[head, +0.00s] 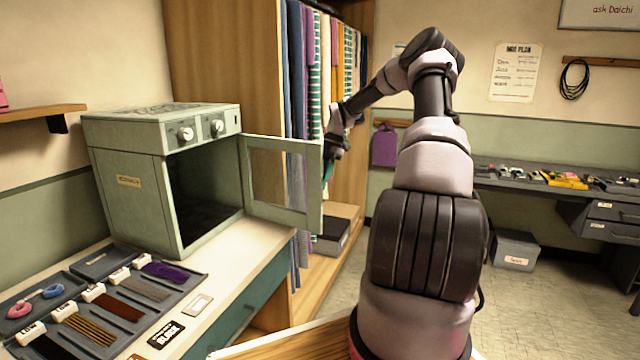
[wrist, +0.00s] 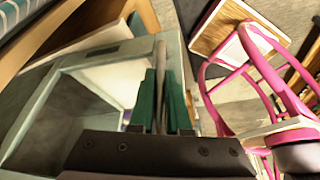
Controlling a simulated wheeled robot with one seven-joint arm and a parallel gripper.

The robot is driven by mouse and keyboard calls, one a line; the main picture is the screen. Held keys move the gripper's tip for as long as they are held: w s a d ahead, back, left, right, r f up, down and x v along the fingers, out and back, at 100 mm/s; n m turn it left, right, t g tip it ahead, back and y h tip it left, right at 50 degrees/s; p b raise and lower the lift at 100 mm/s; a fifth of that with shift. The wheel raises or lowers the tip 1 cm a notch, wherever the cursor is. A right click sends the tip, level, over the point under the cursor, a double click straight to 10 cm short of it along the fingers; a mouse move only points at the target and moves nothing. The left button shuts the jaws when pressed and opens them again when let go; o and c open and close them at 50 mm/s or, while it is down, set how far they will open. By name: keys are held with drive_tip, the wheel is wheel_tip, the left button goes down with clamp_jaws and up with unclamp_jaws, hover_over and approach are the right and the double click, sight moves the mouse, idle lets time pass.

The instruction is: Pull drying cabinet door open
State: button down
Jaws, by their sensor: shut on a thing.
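The drying cabinet (head: 125,190) is a pale green box on the counter at left, with two knobs on its upper front. Its door (head: 312,180), a green frame with a window, stands wide open to the right, and the dark inside shows. My gripper (head: 328,168) is at the door's outer edge. In the wrist view the door (wrist: 40,110) fills the left side. There the green fingers of my gripper (wrist: 163,95) are shut on the upright bar handle (wrist: 160,65) along the door's edge. In the head view the handle is hidden.
A dark tray (head: 190,292) with colored swatches lies on the counter before the cabinet. A tall wooden shelf (head: 225,70) with hanging fabrics stands behind the door. A pink-framed chair (wrist: 215,70) is at right in the wrist view. Open floor lies beyond my arm.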

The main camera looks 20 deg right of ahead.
drive_tip(key=c, duration=0.9)
unclamp_jaws()
drive_tip(key=v, duration=1)
drive_tip(key=shift+d+r, duration=0.15)
drive_tip(key=shift+r, duration=0.15)
